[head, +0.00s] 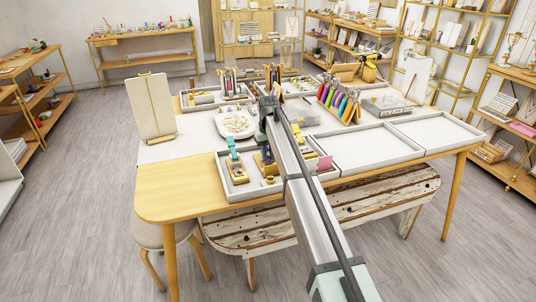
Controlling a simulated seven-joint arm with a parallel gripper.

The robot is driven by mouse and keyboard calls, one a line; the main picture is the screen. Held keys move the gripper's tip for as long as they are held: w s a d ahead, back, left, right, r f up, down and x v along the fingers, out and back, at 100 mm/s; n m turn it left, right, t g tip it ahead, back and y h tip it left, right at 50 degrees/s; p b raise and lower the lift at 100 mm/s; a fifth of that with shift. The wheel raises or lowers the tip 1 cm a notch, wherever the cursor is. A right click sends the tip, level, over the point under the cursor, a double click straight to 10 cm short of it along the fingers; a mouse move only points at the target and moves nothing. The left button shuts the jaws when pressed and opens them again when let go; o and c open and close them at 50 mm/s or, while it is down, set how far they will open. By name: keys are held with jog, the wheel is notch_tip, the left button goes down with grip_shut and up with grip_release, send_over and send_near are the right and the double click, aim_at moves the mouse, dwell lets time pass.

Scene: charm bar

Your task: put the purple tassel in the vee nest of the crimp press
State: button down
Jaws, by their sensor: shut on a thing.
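My arm reaches from the bottom right to its dark far joint (268,108) over the table. I cannot make out my gripper's fingers, which are hidden beyond or under the arm. I cannot pick out a purple tassel. In the front left tray (236,196), a gold-coloured device with a teal top (232,148) stands at the left. Another gold-coloured piece (262,165) stands beside my arm, partly hidden by it. I cannot tell which of these is the crimp press, and its vee nest is too small to see.
A row of coloured handles (338,100) stands at the back right of the table. A round white dish (236,124) with small pieces lies left of my arm. The front right trays (437,132) look empty. An upright display board (151,105) stands at the left.

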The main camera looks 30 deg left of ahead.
jog(key=c, duration=0.9)
grip_release()
notch_tip(320, 180, up, 14)
jog(key=shift+f, duration=0.1)
